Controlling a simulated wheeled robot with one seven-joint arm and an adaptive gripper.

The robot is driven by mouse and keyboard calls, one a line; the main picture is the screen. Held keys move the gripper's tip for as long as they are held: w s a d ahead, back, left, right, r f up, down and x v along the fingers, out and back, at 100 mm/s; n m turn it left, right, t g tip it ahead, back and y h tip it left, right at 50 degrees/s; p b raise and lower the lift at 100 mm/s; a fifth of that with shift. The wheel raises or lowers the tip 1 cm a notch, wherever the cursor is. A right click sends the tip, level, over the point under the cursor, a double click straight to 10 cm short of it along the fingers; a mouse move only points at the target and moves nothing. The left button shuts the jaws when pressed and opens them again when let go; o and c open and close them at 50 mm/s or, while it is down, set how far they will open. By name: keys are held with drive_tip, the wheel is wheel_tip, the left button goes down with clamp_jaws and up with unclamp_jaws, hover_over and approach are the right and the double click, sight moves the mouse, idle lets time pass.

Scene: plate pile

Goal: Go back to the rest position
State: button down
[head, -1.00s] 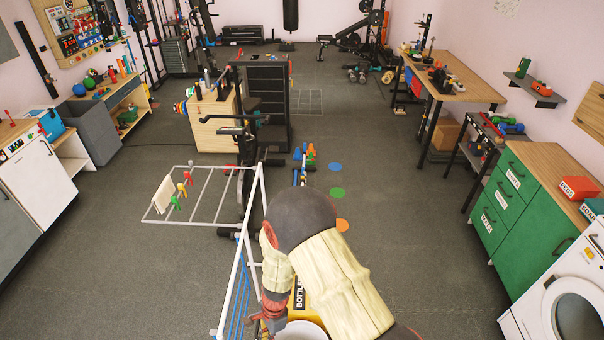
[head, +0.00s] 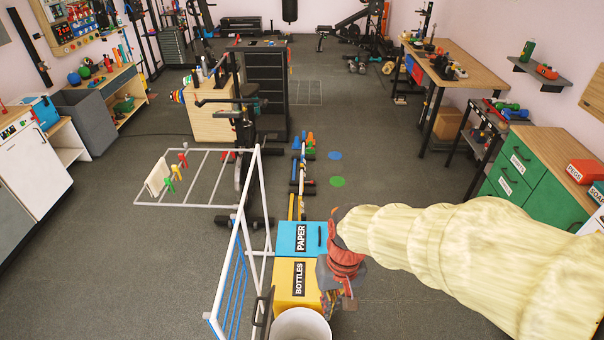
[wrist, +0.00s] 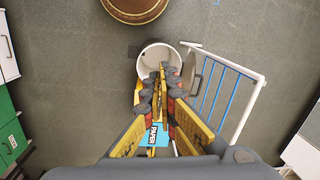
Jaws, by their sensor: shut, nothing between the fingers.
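My gripper (head: 340,300) hangs at the end of my cream-sleeved arm, in the lower middle of the head view, and points down. It is just right of the yellow BOTTLES bin (head: 283,288) and the blue PAPER bin (head: 288,240). In the wrist view my gripper (wrist: 164,74) has its fingers drawn together with nothing held. There its fingers overlap the white bucket (wrist: 154,66) and hide part of the PAPER bin (wrist: 148,138). The bucket also shows at the bottom edge of the head view (head: 300,326).
A white drying rack (head: 259,200) with blue bars stands left of the bins. A brown round object (wrist: 135,12) lies at the wrist view's top edge. A green cabinet (head: 517,175) stands at the right. The floor (head: 400,300) right of my gripper looks clear.

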drive_tip(key=s+d+r+t+b, duration=0.2)
drive_tip(key=d+r+t+b, duration=0.1)
drive_tip(key=d, duration=0.3)
drive_tip(key=s+d+r+m+t+h+b, duration=0.1)
drive_tip(key=s+d+r+t+b, duration=0.2)
drive_tip(key=d+b, duration=0.3)
drive_tip(key=shift+s+d+r+m+b, duration=0.2)
drive_tip(key=shift+d+m+b, duration=0.1)
drive_tip(key=shift+d, duration=0.1)
idle(0.9)
